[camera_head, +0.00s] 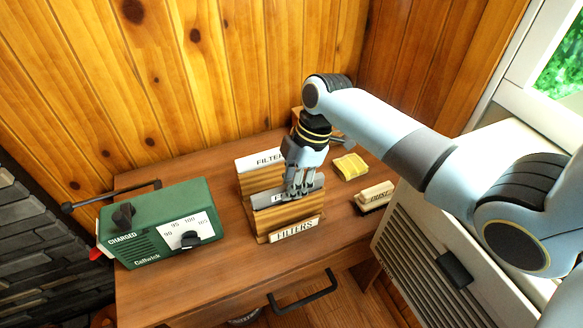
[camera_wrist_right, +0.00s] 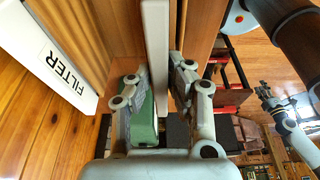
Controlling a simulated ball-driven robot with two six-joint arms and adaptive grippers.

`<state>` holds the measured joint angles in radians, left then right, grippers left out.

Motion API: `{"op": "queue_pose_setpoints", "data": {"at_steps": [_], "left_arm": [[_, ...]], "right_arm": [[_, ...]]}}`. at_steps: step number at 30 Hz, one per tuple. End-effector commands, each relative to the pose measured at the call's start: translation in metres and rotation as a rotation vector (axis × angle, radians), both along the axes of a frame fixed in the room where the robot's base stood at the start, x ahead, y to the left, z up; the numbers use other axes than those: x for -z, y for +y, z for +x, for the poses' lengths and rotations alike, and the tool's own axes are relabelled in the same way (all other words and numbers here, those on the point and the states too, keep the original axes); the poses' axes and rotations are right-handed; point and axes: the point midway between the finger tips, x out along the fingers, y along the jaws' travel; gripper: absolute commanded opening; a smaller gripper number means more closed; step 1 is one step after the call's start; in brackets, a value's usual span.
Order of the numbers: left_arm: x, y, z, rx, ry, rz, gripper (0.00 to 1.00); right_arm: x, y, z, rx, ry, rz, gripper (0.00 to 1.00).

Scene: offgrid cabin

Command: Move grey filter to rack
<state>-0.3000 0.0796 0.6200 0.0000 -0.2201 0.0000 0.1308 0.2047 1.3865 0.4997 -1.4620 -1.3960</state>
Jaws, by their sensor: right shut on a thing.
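The grey filter (camera_head: 272,202) stands upright among the wooden dividers of the rack, its label partly covered by my fingers. My right gripper (camera_head: 299,190) comes down from above and is shut on the filter's top edge. In the right wrist view the grey filter (camera_wrist_right: 155,50) runs between the two fingers, with wood on both sides. I cannot tell whether it touches the rack's bottom. The wooden rack (camera_head: 264,237) has a white FILTERS label on its front. A small pale arm, probably my left one, shows at the right of the wrist view; its jaws are unclear.
A white filter (camera_head: 258,161) stands in the slot behind and also shows in the wrist view (camera_wrist_right: 55,65). A green Cullwick charger (camera_head: 150,240) stands left. A yellow sponge (camera_head: 350,166) and a brush (camera_head: 374,195) lie right. The table (camera_head: 235,275) is clear in front.

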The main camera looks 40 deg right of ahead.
Motion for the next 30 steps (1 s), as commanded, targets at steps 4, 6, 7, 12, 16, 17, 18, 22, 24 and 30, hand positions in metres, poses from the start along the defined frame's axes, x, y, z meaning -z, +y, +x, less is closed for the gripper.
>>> {"op": "queue_pose_setpoints", "data": {"at_steps": [4, 6, 7, 12, 16, 17, 18, 22, 24, 30], "left_arm": [[0.003, 0.0, 0.0, 0.0, 0.0, 0.0, 0.4], [0.003, 0.0, 0.0, 0.0, 0.0, 0.0, 0.4], [0.003, 0.0, 0.0, 0.0, 0.0, 0.0, 0.4], [0.003, 0.0, 0.0, 0.0, 0.0, 0.0, 0.4], [0.003, 0.0, 0.0, 0.0, 0.0, 0.0, 0.4], [0.003, 0.0, 0.0, 0.0, 0.0, 0.0, 0.4], [0.003, 0.001, 0.0, 0.0, 0.0, 0.001, 0.4], [0.003, 0.002, -0.001, 0.001, 0.001, 0.002, 0.4], [0.003, 0.002, -0.001, 0.0, 0.001, 0.002, 0.4], [0.003, 0.001, 0.0, 0.0, 0.0, 0.001, 0.4]], "right_arm": [[0.004, 0.0, 0.0, 0.0, 0.0, 0.0, 0.0], [0.004, 0.0, 0.0, 0.0, 0.0, 0.0, 0.19], [0.004, 0.0, 0.0, 0.0, 0.0, 0.0, 0.23], [0.004, 0.0, 0.0, 0.0, 0.0, 0.0, 0.42], [0.004, 0.0, 0.0, 0.0, 0.0, 0.0, 0.42], [0.004, 0.0, 0.0, 0.0, 0.0, 0.0, 0.42], [0.004, 0.0, 0.0, 0.0, 0.0, 0.0, 0.42], [-0.002, -0.002, 0.0, 0.0, -0.002, -0.001, 0.42], [-0.01, -0.005, 0.0, 0.001, -0.003, -0.002, 0.42], [-0.051, -0.018, -0.003, -0.002, -0.004, -0.004, 0.42]]}}
